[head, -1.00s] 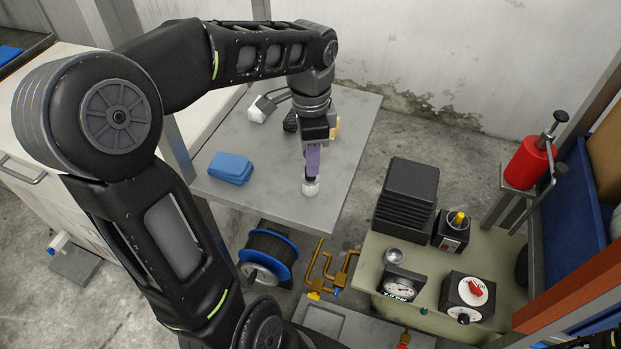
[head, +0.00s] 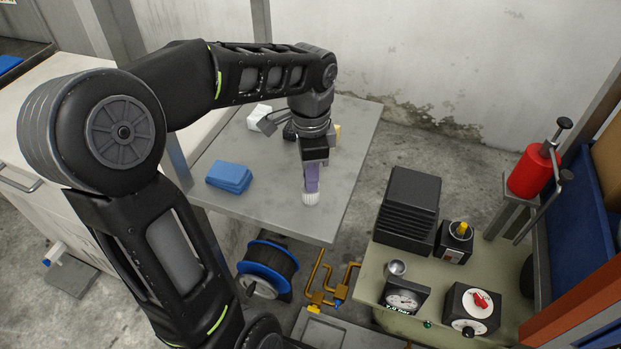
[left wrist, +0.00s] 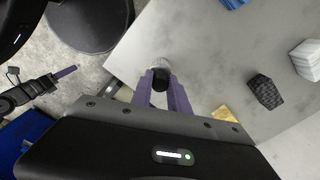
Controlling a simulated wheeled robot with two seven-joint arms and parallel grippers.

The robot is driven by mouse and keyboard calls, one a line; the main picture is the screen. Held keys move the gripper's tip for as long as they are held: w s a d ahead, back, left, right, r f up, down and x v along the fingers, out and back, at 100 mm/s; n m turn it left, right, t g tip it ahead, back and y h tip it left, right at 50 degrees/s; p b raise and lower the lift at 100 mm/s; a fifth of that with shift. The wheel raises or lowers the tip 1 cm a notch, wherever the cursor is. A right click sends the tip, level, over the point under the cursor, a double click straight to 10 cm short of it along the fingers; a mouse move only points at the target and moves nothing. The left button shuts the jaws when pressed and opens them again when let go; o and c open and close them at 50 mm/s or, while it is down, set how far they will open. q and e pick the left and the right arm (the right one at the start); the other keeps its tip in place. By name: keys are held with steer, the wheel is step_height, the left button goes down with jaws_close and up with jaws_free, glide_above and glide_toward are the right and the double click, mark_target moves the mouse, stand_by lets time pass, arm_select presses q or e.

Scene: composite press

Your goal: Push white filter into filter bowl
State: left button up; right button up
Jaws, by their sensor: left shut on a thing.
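A small white ribbed filter (head: 310,199) is at the tips of my left gripper (head: 311,184). The gripper's purple fingers point down above the front part of the grey table. In the left wrist view the fingers (left wrist: 162,88) are shut on a piece with a white end (left wrist: 160,65) and a dark part between the fingers. I cannot tell whether it touches the table. A small round silver cup (head: 397,267), possibly the filter bowl, sits on the green machine top.
The grey table (head: 270,205) holds a blue block (head: 229,177), a white block (head: 258,116) and a dark block (left wrist: 265,91). A black finned box (head: 407,210), gauge (head: 404,298) and switch box (head: 470,309) stand on the green top. A blue-rimmed reel (head: 267,269) is below.

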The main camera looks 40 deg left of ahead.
arm_select(q)
jaws_close()
steer(key=shift+r, duration=0.1)
steer(key=shift+r+p, duration=2.1)
steer(key=shift+r, duration=0.35)
steer(key=shift+o, duration=0.9)
jaws_free()
jaws_close()
